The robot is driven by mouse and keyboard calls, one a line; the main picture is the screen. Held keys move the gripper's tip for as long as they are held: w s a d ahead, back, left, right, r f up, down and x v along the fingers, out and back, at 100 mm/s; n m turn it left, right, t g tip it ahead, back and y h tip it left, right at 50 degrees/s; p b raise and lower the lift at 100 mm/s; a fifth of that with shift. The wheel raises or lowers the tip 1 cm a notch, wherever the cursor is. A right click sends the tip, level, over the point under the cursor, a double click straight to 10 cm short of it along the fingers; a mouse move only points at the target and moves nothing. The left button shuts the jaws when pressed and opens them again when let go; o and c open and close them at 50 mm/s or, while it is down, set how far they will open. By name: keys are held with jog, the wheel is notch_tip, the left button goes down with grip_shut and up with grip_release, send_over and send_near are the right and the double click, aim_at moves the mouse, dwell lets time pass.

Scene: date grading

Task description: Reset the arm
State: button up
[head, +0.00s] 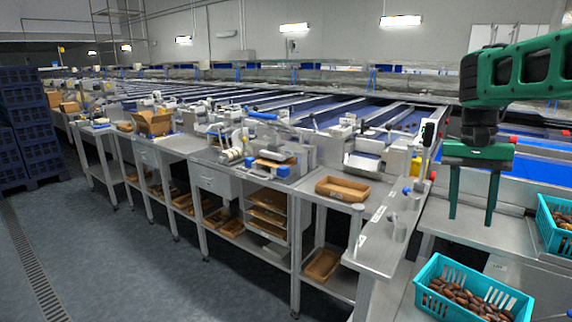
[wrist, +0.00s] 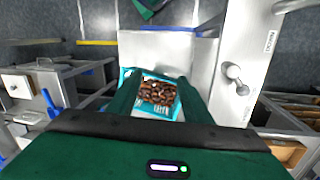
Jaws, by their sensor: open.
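My green gripper (head: 472,205) is at the right in the head view, its two fingers pointing down and spread apart with nothing between them. It hangs above the steel bench, up and behind a turquoise basket (head: 425,299) of brown dates (head: 462,300). In the wrist view, my green gripper body fills the bottom, and the basket of dates (wrist: 157,92) lies below, between the fingers and apart from them. A second turquoise basket with dates (head: 552,226) stands at the right edge of the head view.
Dark blue stacked crates (head: 25,130) stand far left. The grey floor (head: 130,255) at left is clear.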

jog(key=s+f, duration=0.4)
jog(key=s, duration=0.4)
jog(key=s+f+n+t, duration=0.1)
jog(key=s+f, duration=0.3)
jog(key=s, duration=0.4)
jog(key=s+f+n+y, duration=0.1)
jog(key=s+f, duration=0.3)
jog(key=s, duration=0.5)
jog(key=shift+f+t, duration=0.3)
jog(key=shift+f, duration=0.1)
jog(key=shift+w+f, duration=0.25)
jog(key=shift+w, duration=0.4)
jog(key=shift+c, duration=0.3)
